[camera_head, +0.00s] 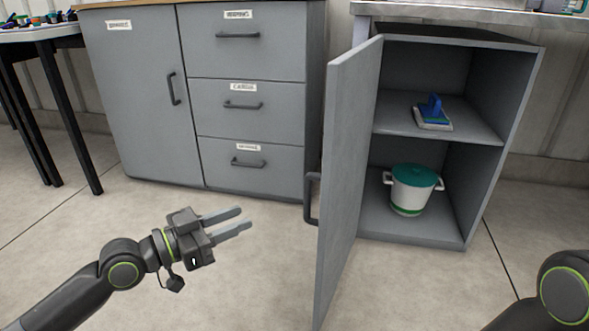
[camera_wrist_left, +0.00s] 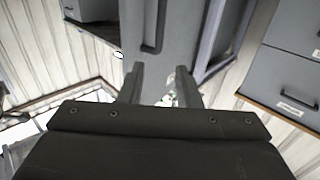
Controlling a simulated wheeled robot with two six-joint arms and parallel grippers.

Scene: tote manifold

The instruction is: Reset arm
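My left gripper (camera_head: 238,221) is open and empty above the floor, left of the open cabinet door (camera_head: 345,180) and apart from it. Its two fingers also show spread in the left wrist view (camera_wrist_left: 165,88), with nothing held between them. Only a rounded part of my right arm (camera_head: 565,292) shows at the lower right edge of the head view; its gripper is outside the view.
The open cabinet (camera_head: 505,130) holds a blue-handled tool (camera_head: 433,112) on its shelf and a white pot with a green lid (camera_head: 412,190) below. A grey drawer unit (camera_head: 250,110) stands behind my left gripper. A black-legged table (camera_head: 48,105) is at far left.

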